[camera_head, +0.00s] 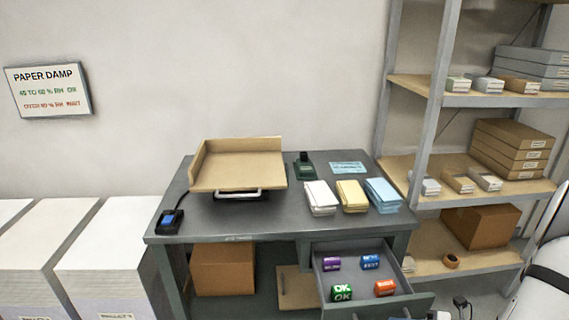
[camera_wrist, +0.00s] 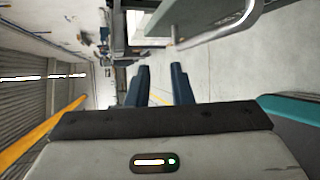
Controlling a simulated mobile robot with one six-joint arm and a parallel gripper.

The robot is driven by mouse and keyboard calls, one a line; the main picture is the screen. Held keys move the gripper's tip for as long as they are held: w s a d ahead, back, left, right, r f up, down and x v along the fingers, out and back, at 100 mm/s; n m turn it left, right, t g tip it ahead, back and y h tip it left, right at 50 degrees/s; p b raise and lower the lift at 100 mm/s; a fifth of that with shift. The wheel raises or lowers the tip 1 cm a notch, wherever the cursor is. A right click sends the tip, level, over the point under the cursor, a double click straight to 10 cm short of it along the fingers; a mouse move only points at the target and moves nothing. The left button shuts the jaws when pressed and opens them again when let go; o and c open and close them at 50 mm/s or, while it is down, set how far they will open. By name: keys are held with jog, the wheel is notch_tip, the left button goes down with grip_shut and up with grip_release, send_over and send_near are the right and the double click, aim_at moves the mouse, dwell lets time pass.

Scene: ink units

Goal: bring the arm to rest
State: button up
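My gripper (camera_wrist: 159,86) shows in the wrist view with its two dark blue fingers apart and nothing between them. The wrist view looks sideways along a pale floor, away from the desk top. In the head view a white rounded part of my own arm shows at the right edge, in front of the shelving. My fingers cannot be made out clearly in the head view.
A grey desk (camera_head: 222,220) carries a wooden tray (camera_head: 238,170), paper stacks (camera_head: 352,195) and a small dark device (camera_head: 170,221). Its drawer (camera_head: 335,275) is open, with purple, blue, green and red ink units inside. Shelving (camera_head: 425,110) stands at right.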

jog(key=s+a+r+m+g+h+p, duration=0.1)
jog(key=a+r+m+h, duration=0.3)
jog(key=r+m, duration=0.4)
jog(key=s+a+r+m+g+h+p, duration=0.2)
jog(key=s+a+r+m+h+p, duration=0.1)
jog(key=r+m, duration=0.6)
jog(key=s+a+r+m+g+h+p, duration=0.1)
jog(key=a+r+m+h+p, duration=0.3)
jog(key=m, duration=1.1)
jog(key=s+a+r+h, duration=0.1)
jog(key=a+r+h, duration=0.1)
jog(key=a+r, duration=0.1)
jog(key=shift+s+a+r+g, duration=0.3)
jog(key=shift+s+r, duration=0.1)
jog(key=shift+r, duration=0.25)
